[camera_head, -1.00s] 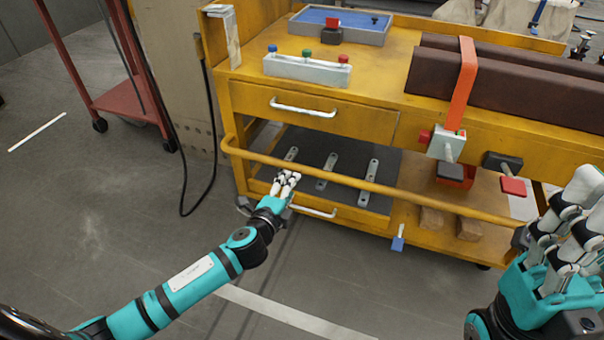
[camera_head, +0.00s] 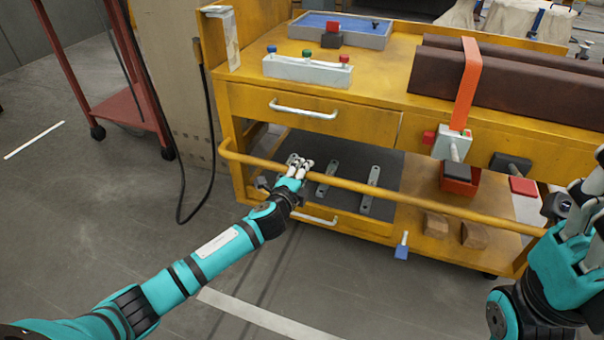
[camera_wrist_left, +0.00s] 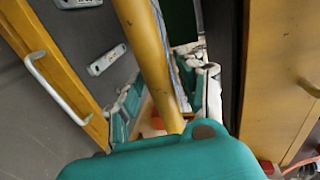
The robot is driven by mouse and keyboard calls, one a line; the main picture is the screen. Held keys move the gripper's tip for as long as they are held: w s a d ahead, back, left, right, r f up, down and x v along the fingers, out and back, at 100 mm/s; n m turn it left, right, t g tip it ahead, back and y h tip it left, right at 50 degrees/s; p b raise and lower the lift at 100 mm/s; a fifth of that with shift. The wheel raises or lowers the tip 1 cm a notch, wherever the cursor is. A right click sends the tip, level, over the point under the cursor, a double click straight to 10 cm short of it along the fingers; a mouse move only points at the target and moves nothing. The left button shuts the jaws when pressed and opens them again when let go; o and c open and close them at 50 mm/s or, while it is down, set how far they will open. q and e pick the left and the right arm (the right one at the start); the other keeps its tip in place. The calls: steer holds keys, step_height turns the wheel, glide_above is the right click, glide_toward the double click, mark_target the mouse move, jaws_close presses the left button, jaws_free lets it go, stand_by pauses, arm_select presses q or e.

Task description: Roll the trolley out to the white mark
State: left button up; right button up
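The yellow trolley (camera_head: 350,125) stands across the view with its push rail (camera_head: 400,195) along the front. A white floor stripe (camera_head: 262,318) lies on the grey floor in front of it. My left gripper (camera_head: 299,163) is at the left half of the rail. In the left wrist view, the rail (camera_wrist_left: 150,60) passes between its fingers (camera_wrist_left: 165,98), which stand apart on either side with gaps beside the rail. My right gripper (camera_head: 582,205) is near the rail's right end, partly cut off by the picture edge; its finger gap is unclear.
The trolley carries brown beams (camera_head: 500,85), an orange clamp (camera_head: 466,85), a blue tray (camera_head: 340,28) and a button box (camera_head: 307,68). A red cart (camera_head: 125,104) stands at left. A black cable (camera_head: 183,180) hangs beside the trolley. The front floor is clear.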

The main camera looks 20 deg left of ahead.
arm_select(q)
steer(key=c, duration=0.7)
steer(key=shift+f, duration=0.15)
stand_by(0.4)
